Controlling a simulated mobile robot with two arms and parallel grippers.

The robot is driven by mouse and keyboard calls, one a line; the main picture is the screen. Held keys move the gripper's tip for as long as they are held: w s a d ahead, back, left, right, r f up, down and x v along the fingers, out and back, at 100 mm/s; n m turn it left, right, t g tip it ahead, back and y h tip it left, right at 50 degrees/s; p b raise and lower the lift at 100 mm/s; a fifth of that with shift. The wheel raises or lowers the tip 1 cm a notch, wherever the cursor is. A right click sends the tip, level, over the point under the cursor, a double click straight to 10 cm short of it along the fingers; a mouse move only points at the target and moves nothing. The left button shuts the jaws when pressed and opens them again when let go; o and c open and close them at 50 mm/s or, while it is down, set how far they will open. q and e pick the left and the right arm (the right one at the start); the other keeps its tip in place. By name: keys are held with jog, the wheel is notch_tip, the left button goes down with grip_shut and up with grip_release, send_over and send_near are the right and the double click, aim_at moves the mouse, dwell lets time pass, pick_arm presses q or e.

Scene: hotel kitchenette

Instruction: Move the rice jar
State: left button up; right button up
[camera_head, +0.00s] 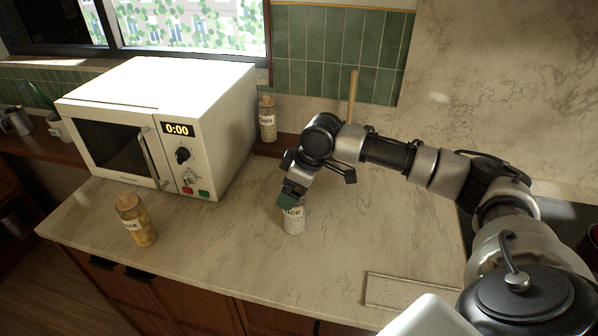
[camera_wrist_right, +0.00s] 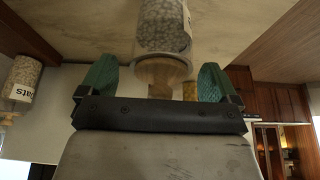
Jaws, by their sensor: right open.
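The rice jar (camera_head: 293,222) stands upright on the marble counter, a clear jar with pale grains and a label partly reading "ice". My right gripper (camera_head: 291,194) reaches down over its top and hides the lid in the head view. In the right wrist view the jar (camera_wrist_right: 163,28) has a wooden lid, which lies between the two green fingers of the open gripper (camera_wrist_right: 154,82). A gap shows on each side of the lid. My left gripper is not in view.
A white microwave (camera_head: 215,115) stands at the back left. A pasta jar (camera_head: 138,222) is near the front left edge; an oats jar (camera_head: 267,122) stands behind, right of the microwave. A flat board (camera_head: 395,291) lies at the front right. Counter around the rice jar is clear.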

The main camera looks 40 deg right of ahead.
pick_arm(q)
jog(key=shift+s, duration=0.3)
pick_arm(e)
jog(key=shift+w+a+f, duration=0.1)
jog(key=shift+a+f, duration=0.05)
jog(key=shift+f, duration=0.3)
